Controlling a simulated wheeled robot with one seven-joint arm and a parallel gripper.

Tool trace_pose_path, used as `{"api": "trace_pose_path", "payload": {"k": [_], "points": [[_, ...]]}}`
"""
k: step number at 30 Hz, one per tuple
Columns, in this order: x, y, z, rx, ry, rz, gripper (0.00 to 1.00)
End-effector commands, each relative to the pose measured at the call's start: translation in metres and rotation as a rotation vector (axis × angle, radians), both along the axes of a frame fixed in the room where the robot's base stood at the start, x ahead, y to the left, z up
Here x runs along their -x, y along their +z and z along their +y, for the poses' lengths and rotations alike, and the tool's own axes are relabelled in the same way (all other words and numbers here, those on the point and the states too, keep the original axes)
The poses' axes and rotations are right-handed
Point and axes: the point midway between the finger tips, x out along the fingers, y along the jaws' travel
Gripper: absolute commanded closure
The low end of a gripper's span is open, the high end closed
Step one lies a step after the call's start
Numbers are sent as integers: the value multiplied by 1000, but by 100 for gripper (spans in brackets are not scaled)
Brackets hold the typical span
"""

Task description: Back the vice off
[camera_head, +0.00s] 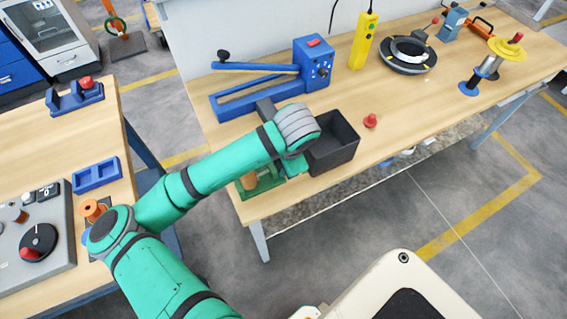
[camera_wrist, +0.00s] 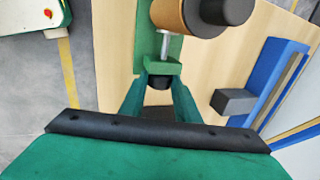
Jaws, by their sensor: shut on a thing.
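The green vice (camera_head: 265,184) stands near the front edge of the long wooden bench, partly hidden under my arm. In the wrist view, its green end block (camera_wrist: 162,67) and bright steel screw (camera_wrist: 164,46) show. A copper-coloured coil with a dark core (camera_wrist: 172,18) sits at the vice, at the top of that view. My gripper (camera_wrist: 160,84) is shut on a dark knob (camera_wrist: 160,81) at the outer end of the screw. The fingers stand on both sides of the knob and hide part of it. In the head view my wrist hides the fingers.
A black bin (camera_head: 333,143) stands just right of my wrist, with a red knob-like piece (camera_head: 370,121) beside it. A blue lever device (camera_head: 314,66) stands behind. A grey block (camera_wrist: 233,102) is to the right in the wrist view. The bench's right part holds several tools.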

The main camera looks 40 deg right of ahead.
Motion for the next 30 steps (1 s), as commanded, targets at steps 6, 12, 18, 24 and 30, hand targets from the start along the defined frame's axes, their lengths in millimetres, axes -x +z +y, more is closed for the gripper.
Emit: {"api": "trace_pose_path", "payload": {"k": [6,12,18,24,30], "points": [[1,-2,2,2,1,-29,85],[5,-4,3,37,0,-176,85],[7,-5,3,63,1,-288,85],[7,-4,3,70,3,-310,85],[7,-4,3,69,2,-308,61]]}}
